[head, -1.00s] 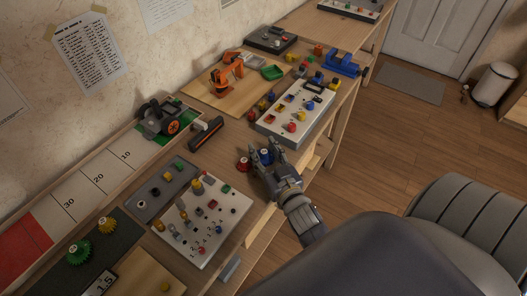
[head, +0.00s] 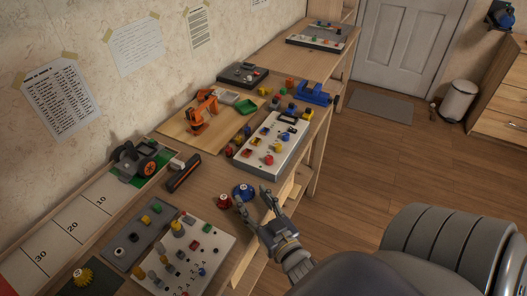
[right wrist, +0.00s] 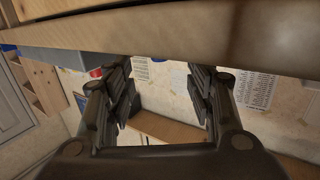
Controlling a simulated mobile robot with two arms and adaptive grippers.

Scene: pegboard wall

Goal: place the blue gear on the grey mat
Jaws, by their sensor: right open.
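The blue gear (head: 243,191), with a white mark on top, rests on the workbench near its front edge. A small red piece (head: 224,200) with a white mark lies just left of it. My right gripper (head: 253,200) is open at the bench's front edge, its fingertips close to the gear on the near side. In the right wrist view its two fingers (right wrist: 160,95) stand apart with nothing between them. A dark grey mat (head: 105,278) shows at the lower left, partly cut off, with a yellow gear (head: 82,278) on it. My left gripper is out of view.
A white peg board (head: 215,265) and a grey peg board (head: 125,240) lie between the gear and the dark mat. A white button panel (head: 285,140) lies beyond the gear. In the right wrist view a wooden edge (right wrist: 140,35) crosses above the fingers.

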